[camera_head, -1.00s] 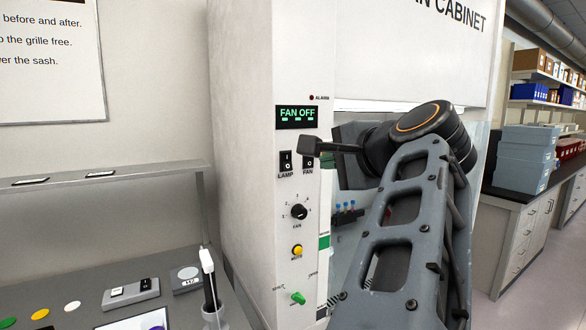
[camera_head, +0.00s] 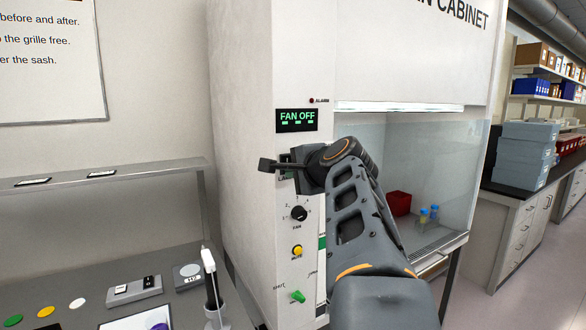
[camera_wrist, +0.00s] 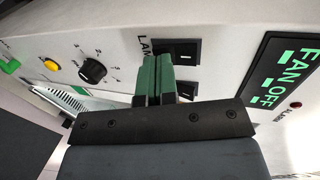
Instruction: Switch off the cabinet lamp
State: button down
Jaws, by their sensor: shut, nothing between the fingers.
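The LAMP rocker switch (camera_wrist: 184,50) is a black rocker in a dark frame on the white cabinet's control panel, seen sideways in the wrist view. My gripper (camera_wrist: 158,60) is shut and empty, its green fingers pressed together. The fingertips are at the panel near the label end of the LAMP switch; I cannot tell whether they touch it. The FAN switch (camera_wrist: 186,89) is beside it, partly hidden behind the fingers. In the head view my wrist covers most of both switches.
The display (camera_head: 297,120) reads FAN OFF. Below the switches are the fan dial (camera_head: 299,214), a yellow button (camera_head: 297,251) and a green knob (camera_head: 298,297). A bench (camera_head: 80,300) with small devices stands at left. The cabinet opening holds a red container (camera_head: 398,203).

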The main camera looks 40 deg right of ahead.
jog(key=shift+w+f, duration=0.1)
jog(key=shift+w, duration=0.1)
dwell(0.3)
jog(key=s+a+b, duration=0.2)
jog(key=s+b, duration=0.3)
jog(key=s, duration=0.8)
jog(key=shift+s+b, duration=0.25)
jog(key=shift+b, duration=0.1)
jog(key=shift+d+f+t, duration=0.1)
jog(key=shift+t, duration=0.2)
